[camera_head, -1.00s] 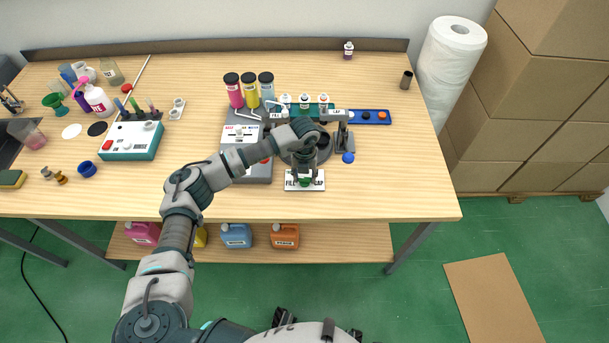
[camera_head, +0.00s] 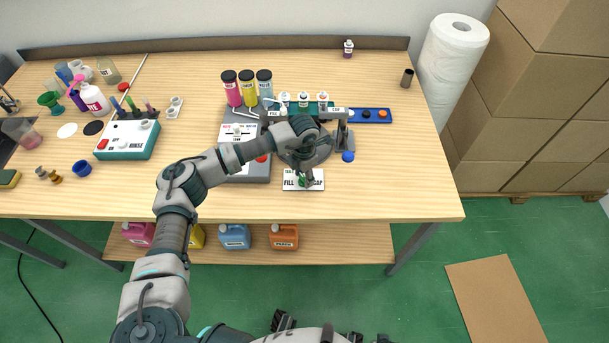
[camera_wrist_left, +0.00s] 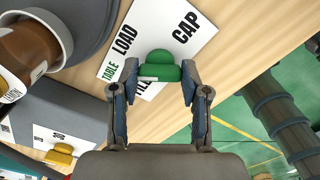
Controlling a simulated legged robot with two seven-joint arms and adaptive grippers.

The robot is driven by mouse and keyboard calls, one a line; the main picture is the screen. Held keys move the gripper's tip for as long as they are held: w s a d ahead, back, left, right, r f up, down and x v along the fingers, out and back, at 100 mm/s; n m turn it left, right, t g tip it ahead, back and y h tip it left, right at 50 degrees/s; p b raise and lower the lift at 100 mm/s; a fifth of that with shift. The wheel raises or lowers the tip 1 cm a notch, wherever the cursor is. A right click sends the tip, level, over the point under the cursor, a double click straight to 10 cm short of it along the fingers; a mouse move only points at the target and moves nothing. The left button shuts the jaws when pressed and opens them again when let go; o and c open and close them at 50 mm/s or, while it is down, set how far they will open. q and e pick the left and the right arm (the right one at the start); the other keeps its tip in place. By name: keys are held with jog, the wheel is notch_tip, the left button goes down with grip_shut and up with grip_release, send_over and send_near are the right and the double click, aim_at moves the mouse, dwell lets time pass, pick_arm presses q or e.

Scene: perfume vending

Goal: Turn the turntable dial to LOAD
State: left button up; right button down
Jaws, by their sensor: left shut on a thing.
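The green dial (camera_wrist_left: 160,66) sits on a white label plate (camera_wrist_left: 205,25) at the table's front. LOAD, CAP and TABLE are readable in the left wrist view; FILL is partly hidden by the dial. My left gripper (camera_wrist_left: 160,82) is shut on the dial, one finger on each side. A small white mark shows on the dial's near edge, close to FILL; I cannot tell for sure where the dial points. In the head view the gripper (camera_head: 304,181) covers part of the plate (camera_head: 291,187) and hides LOAD.
The round grey turntable (camera_head: 322,154) stands just behind the plate, partly under my left arm. A grey control box (camera_head: 250,172) is left of it, and a blue knob (camera_head: 348,156) right of it. The table front to the right is clear.

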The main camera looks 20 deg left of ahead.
aim_at(303, 176)
pick_arm(q)
jog(key=m+b, duration=0.1)
jog(key=m, duration=0.3)
jog(key=shift+s+f, duration=0.1)
jog(key=shift+a+m+b, duration=0.1)
jog(key=shift+m+b, duration=0.25)
jog(key=shift+m, duration=0.85)
pick_arm(e)
jog(key=shift+w+a+r, duration=0.1)
jog(key=shift+w+r, duration=0.2)
jog(key=shift+r, duration=0.45)
jog(key=shift+w+d+r, duration=0.1)
jog(key=shift+w+r, duration=0.15)
jog(key=shift+r, duration=0.55)
jog(key=shift+w+a+r, duration=0.1)
jog(key=shift+w+r, duration=0.2)
jog(key=shift+r, duration=0.55)
pick_arm(q)
jog(key=o, duration=1.1)
pick_arm(e)
jog(key=shift+a, duration=0.1)
pick_arm(q)
jog(key=shift+o, duration=0.2)
jog(key=shift+r, duration=0.2)
pick_arm(e)
jog(key=shift+r, duration=0.1)
pick_arm(q)
notch_tip(303, 176, up, 12)
jog(key=shift+f, duration=0.15)
jog(key=shift+a, duration=0.1)
